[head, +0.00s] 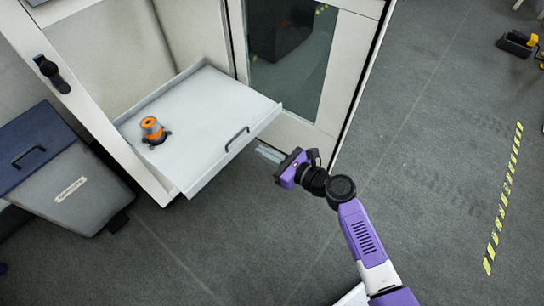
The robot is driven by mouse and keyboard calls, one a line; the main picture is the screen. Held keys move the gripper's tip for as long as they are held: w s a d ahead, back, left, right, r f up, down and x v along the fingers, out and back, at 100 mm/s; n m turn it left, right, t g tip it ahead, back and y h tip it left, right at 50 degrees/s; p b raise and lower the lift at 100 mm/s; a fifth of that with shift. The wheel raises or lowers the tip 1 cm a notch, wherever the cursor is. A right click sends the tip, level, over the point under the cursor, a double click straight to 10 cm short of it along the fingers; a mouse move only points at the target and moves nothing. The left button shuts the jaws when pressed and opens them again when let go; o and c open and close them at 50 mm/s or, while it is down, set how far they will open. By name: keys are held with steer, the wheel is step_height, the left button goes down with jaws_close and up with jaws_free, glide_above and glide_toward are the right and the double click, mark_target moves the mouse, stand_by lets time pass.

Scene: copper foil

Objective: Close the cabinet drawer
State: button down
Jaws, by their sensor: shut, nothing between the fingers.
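The white cabinet drawer (205,114) is pulled out from the cabinet (180,30). Its front panel carries a dark bar handle (237,138) and faces the lower right. An orange and grey object with a dark base (152,129) sits inside the drawer toward its left side. My gripper (268,153) is shut and empty. It is just right of the drawer front in the picture, near the handle, and seems apart from it. My purple and black arm reaches in from the lower right.
A cabinet door with a glass pane (291,70) stands open behind the drawer on the right. A grey bin with a blue lid (66,168) stands at the left. The grey floor (200,250) in front is clear. Yellow-black tape (503,200) marks the floor at right.

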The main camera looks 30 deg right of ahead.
steer(key=b, duration=0.2)
glide_above(244, 142)
steer(key=s+a, duration=0.2)
steer(key=s, duration=0.2)
steer(key=f, duration=0.2)
steer(key=shift+w+d+r, duration=0.15)
steer(key=shift+w+d, duration=0.1)
steer(key=shift+w, duration=0.05)
